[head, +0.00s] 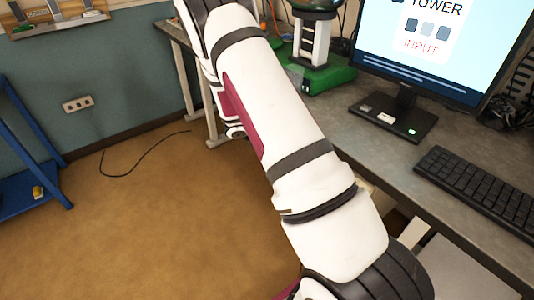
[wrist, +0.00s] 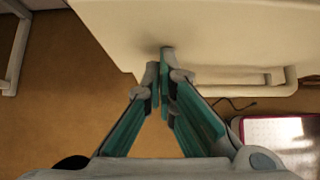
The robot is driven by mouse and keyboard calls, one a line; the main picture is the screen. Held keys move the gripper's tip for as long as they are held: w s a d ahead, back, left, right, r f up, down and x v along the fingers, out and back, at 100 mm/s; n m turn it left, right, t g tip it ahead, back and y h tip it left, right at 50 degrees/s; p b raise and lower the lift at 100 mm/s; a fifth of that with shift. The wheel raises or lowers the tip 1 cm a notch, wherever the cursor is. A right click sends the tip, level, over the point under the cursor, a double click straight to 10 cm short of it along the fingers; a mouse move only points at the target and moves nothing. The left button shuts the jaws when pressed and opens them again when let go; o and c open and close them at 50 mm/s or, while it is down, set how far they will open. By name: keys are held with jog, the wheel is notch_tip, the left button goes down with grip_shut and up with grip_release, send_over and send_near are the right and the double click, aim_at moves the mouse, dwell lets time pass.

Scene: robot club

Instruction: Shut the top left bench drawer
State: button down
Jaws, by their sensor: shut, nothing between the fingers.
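In the wrist view a cream drawer front (wrist: 120,25) fills the top of the picture, with a long handle (wrist: 245,78) along its lower edge on the right. My gripper (wrist: 160,65) is shut and empty. Its fingertips are at the cream face, left of the handle; they look to be touching or very close, and I cannot tell which. In the head view my arm covers most of the area under the bench (head: 440,205), and the gripper is hidden. How far the drawer stands out cannot be told.
On the bench stand a monitor (head: 445,45), a black keyboard (head: 480,190) and a green-based machine (head: 325,75). A blue rack (head: 35,150) stands at the left wall. A black cable (head: 140,155) lies on the brown floor (head: 130,230), which is otherwise clear.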

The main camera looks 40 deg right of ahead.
jog(key=shift+d, duration=1.4)
jog(key=shift+d+r, duration=0.1)
jog(key=a+f+v, duration=0.2)
jog(key=v, duration=1.1)
jog(key=s+a+r+m+y+p, duration=0.1)
jog(key=s+a+r+m, duration=0.25)
jog(key=r, duration=0.55)
jog(key=s+a+r+m+t+y+p, duration=0.1)
jog(key=s+a+r+m, duration=0.3)
jog(key=s, duration=0.5)
jog(key=s+a+r+m+t+y+p, duration=0.1)
jog(key=s+a+r+m+y, duration=0.3)
jog(key=s+a+r, duration=0.3)
jog(key=s+a+r+m+t+y+p, duration=0.1)
jog(key=s+a+r+m+t+y, duration=0.1)
jog(key=s+a+r+m, duration=0.4)
jog(key=s+r+y, duration=0.1)
jog(key=s+r, duration=0.1)
jog(key=s, duration=0.3)
jog(key=shift+s+a, duration=0.15)
jog(key=shift+s, duration=0.1)
